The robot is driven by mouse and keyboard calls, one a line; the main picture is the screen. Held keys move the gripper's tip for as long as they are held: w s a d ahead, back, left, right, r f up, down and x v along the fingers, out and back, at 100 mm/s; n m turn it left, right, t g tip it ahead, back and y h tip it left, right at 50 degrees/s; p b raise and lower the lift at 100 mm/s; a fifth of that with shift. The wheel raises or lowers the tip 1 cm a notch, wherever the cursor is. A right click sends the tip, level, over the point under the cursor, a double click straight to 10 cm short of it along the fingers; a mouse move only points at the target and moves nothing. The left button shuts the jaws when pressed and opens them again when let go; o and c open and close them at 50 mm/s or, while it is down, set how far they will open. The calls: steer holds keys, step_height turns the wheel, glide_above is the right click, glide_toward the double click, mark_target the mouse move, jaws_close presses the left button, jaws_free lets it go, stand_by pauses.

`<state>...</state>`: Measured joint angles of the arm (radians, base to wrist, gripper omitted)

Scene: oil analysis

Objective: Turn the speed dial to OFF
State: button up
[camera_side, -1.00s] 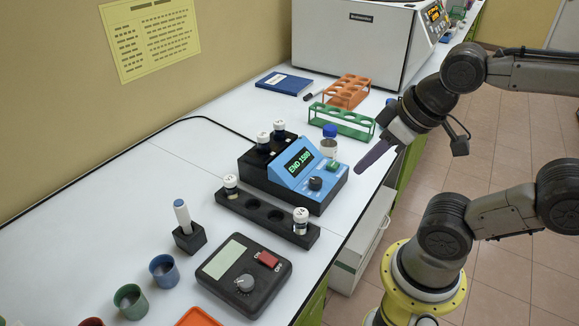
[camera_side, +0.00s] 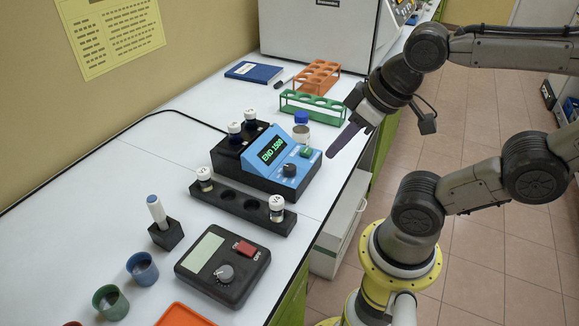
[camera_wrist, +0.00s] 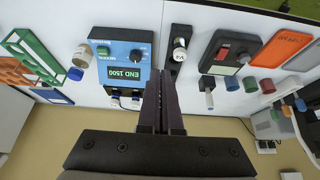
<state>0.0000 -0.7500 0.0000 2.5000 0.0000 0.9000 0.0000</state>
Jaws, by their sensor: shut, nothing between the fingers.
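A blue instrument (camera_side: 262,178) on the bench shows "END 1500" on its dark screen. It carries a black round dial (camera_side: 288,170) and a green button (camera_side: 305,152); its dial (camera_wrist: 136,54) also shows in the wrist view. A separate dark control box (camera_side: 196,268) has a grey knob (camera_side: 224,273) and a red switch. I cannot read where either pointer is set. My gripper (camera_side: 330,153) is shut and empty, beside and above the blue instrument's right side, apart from the dial. In the wrist view its fingers (camera_wrist: 158,75) point toward the bench near the dial.
Green (camera_side: 312,108) and orange (camera_side: 315,76) racks stand further back. The bench's right edge runs below my gripper.

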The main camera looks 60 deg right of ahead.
steer(key=o, duration=0.5)
steer(key=shift+s+m, duration=0.1)
steer(key=shift+m, duration=0.3)
steer(key=shift+c, duration=0.2)
steer(key=shift+o, duration=1.3)
steer(key=shift+r+m, duration=0.2)
steer(key=shift+m, duration=0.4)
steer(key=o, duration=0.3)
steer(key=r+m, duration=0.1)
steer(key=w+m, duration=0.1)
steer(key=m, duration=0.1)
steer(key=shift+w+d+r+g, duration=0.1)
steer(key=shift+r+g, duration=0.25)
steer(key=shift+g, duration=0.05)
steer(key=m+g, duration=0.5)
steer(key=m, duration=0.4)
glide_above(290, 166)
step_height(290, 166, down, 2)
steer(key=f, duration=0.1)
step_height(290, 166, down, 13)
steer(key=shift+r, duration=0.1)
jaws_close()
